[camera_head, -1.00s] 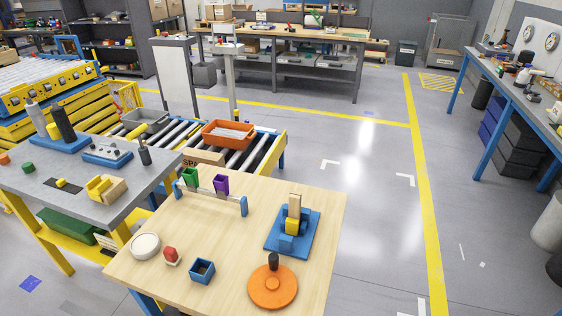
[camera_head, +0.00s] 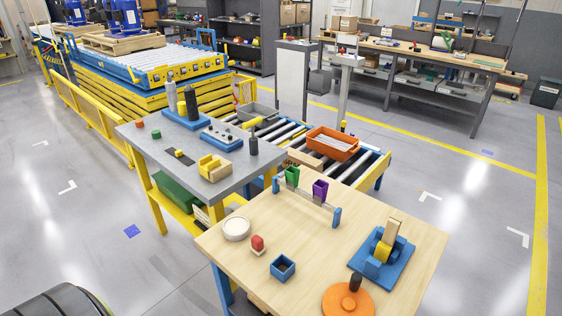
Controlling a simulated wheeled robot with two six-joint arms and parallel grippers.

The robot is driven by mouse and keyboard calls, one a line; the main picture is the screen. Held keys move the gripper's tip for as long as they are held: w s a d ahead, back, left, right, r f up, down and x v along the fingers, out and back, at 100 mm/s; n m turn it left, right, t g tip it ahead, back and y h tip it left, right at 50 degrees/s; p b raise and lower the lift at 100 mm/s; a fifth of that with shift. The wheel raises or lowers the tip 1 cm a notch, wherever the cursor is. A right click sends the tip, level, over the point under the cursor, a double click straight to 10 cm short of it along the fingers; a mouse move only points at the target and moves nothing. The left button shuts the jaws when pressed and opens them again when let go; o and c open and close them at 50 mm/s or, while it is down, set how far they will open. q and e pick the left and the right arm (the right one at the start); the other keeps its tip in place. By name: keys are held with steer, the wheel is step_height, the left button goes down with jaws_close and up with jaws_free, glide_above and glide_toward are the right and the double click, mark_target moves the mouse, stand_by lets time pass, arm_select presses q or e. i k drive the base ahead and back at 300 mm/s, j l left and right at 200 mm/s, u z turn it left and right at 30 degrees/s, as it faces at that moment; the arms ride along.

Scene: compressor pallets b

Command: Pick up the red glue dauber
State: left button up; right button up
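The red glue dauber (camera_head: 257,243), a small red rounded piece on a pale base, stands on the light wooden table (camera_head: 420,217). It sits near the table's left front edge, between a white round dish (camera_head: 236,229) and an open blue square box (camera_head: 283,267), apart from both. Neither of my grippers is in view, so their state and distance from the dauber do not show.
An orange disc with a dark knob (camera_head: 348,301) and a blue fixture (camera_head: 382,258) stand on the table's right. A rack with green and purple holders (camera_head: 306,195) is at the back. A grey table (camera_head: 150,131) adjoins on the left, with open floor beside it.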

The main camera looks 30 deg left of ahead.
mark_target(258, 248)
steer(key=u, duration=1.25)
